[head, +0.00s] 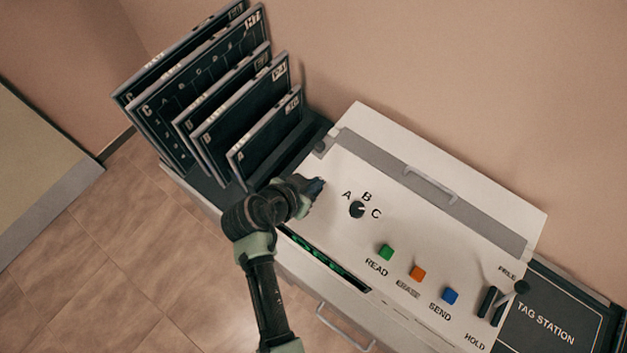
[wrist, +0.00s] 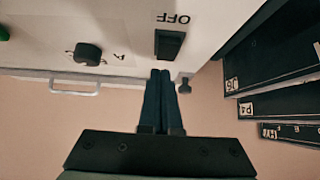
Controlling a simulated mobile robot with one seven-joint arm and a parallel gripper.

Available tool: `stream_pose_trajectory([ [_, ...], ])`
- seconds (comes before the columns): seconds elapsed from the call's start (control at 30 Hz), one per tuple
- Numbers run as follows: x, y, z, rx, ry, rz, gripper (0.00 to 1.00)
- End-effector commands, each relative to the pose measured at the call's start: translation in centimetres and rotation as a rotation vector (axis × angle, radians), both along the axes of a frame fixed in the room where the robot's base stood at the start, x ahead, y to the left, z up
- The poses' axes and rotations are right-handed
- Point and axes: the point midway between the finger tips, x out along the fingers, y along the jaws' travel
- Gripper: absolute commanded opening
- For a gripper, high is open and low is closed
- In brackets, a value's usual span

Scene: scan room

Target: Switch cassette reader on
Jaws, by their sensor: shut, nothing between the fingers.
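The cassette reader (head: 330,232) is a white console. Its black rocker switch (wrist: 170,43) shows in the wrist view, with the word OFF upside down beside it. In the head view my arm hides the switch. My gripper (head: 318,186) is at the reader's left end, left of the A-B-C knob (head: 357,209). In the wrist view my gripper (wrist: 160,73) has its two fingers together and empty, with the tips just below the switch in the picture. I cannot tell whether they touch the panel.
The panel carries a green READ button (head: 386,252), an orange button (head: 417,273), a blue SEND button (head: 450,295) and a FREE/HOLD lever (head: 521,287). Several dark upright plates (head: 265,133) stand in a rack at the left. A dark TAG STATION panel (head: 545,325) adjoins at right.

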Motion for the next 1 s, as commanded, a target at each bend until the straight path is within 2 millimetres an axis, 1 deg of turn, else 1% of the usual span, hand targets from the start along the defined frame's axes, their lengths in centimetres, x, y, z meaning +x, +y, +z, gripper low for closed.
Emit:
stream_pose_trajectory([
  [0.2, 0.00, 0.03, -0.76, 0.001, 0.000, 0.001, 0.00],
  [0.47, 0.01, 0.03, -0.75, 0.001, 0.000, 0.001, 0.00],
  [0.63, 0.30, -0.23, -0.93, 0.039, 0.052, -0.004, 0.00],
  [0.7, 0.16, -0.14, -1.24, 0.038, 0.054, -0.001, 0.00],
  [1.0, -0.07, 0.05, -1.18, 0.037, 0.053, 0.000, 0.00],
])
